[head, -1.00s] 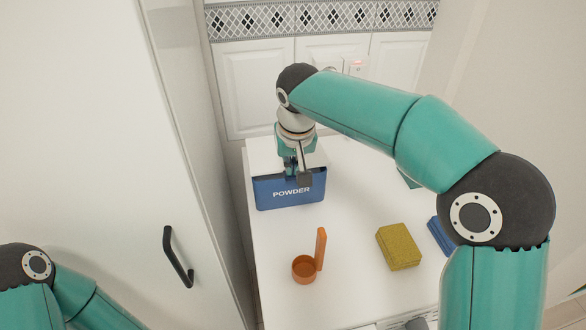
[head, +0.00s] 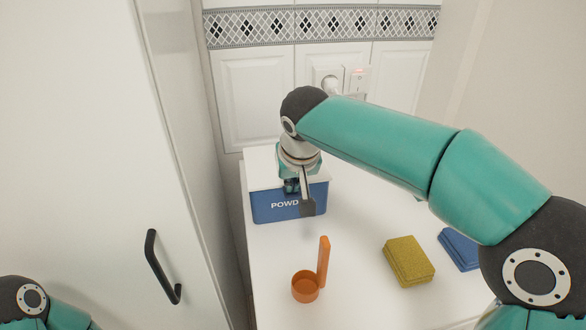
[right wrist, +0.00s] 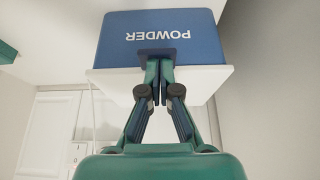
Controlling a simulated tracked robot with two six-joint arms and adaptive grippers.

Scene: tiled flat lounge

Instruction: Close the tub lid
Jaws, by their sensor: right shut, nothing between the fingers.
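The blue tub (head: 262,208), with POWDER on its front, stands at the far left of the white worktop. Its white lid (head: 262,176) lies over the top. The lid also shows in the right wrist view (right wrist: 112,84), where the tub (right wrist: 118,50) appears upside down. Whether the lid is fully flush is unclear. My right gripper (head: 306,207) is shut and empty, its fingertips at the tub's upper front edge and hiding part of the label. It also shows in the right wrist view (right wrist: 157,58). My left gripper is out of view.
An orange scoop (head: 305,288) with an upright handle stands in front of the tub. A yellow sponge (head: 409,260) and blue cloths (head: 459,248) lie to the right. A tall white cabinet with a black handle (head: 161,266) borders the left side.

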